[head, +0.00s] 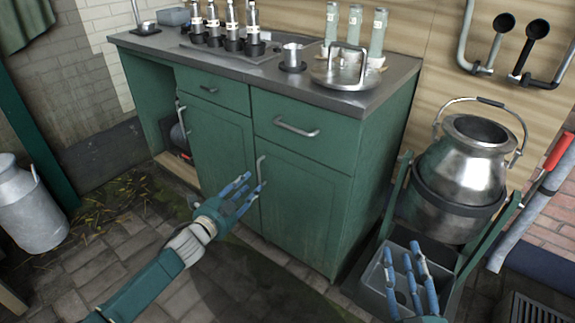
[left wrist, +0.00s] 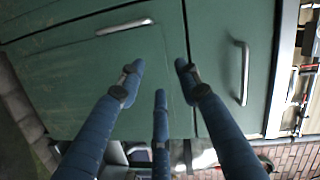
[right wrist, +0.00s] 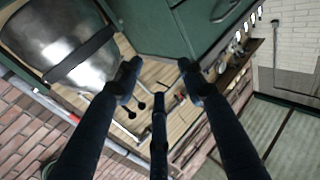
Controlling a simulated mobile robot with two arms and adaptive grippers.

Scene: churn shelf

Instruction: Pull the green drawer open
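The green cabinet has two green drawers under its counter, both shut flush. My left gripper (head: 250,186) is open and empty in front of the lower doors, below the right drawer and near a vertical door handle (head: 260,170). The left wrist view shows two bar handles on green panels, one at top (left wrist: 125,27) and one at right (left wrist: 242,72), both apart from the fingers. My right gripper (head: 403,252) is open and empty at lower right.
A steel churn (head: 474,160) stands right of the cabinet, with a grey crate (head: 372,276) in front of it. Bottles (head: 377,32) and a round steel lid (head: 340,68) are on the counter. A milk can (head: 28,208) stands at far left. The paved floor before the cabinet is clear.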

